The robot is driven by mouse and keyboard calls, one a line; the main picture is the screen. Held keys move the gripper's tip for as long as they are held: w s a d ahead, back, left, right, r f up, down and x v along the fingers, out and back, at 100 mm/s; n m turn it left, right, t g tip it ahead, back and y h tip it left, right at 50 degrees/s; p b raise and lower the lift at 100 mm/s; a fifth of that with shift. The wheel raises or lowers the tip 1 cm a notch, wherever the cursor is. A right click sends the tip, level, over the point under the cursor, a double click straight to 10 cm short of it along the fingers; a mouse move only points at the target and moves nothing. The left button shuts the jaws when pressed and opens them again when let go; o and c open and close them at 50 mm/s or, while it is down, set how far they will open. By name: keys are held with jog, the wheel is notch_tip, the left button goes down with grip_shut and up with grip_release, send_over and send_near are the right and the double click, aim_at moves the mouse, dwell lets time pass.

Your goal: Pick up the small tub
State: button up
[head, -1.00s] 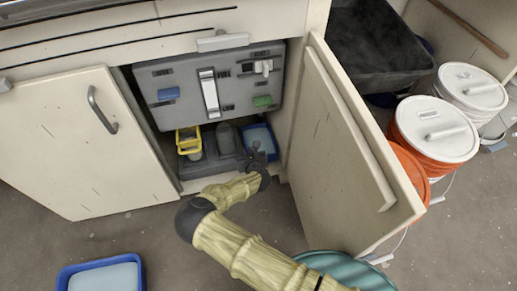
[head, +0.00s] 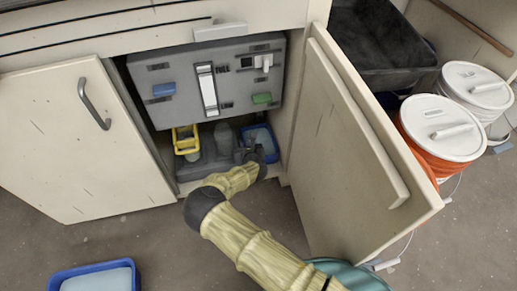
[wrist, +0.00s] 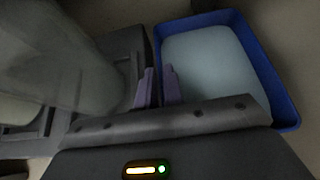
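A small blue tub with pale contents (head: 270,154) stands at the right of the lower space in the open cabinet. It fills the upper right of the wrist view (wrist: 285,95). My gripper (head: 245,153) is inside the cabinet, at the tub's left side. In the wrist view its two purple fingertips (wrist: 158,86) are close together with a narrow gap, at the tub's left wall. I cannot tell whether they are closed on the wall. My arm hides part of the tub's front. Another blue tub with pale contents (head: 97,278) is on the floor.
A yellow container (head: 187,140) and grey bottle-like shapes stand left of the tub. A grey panel (head: 205,82) is above. The open right door (head: 345,150) stands beside my arm. White-lidded buckets (head: 443,128) and a dark bin (head: 380,45) are at the right.

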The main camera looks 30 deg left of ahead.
dwell(0.4)
grip_shut()
jog(key=shift+r, duration=0.15)
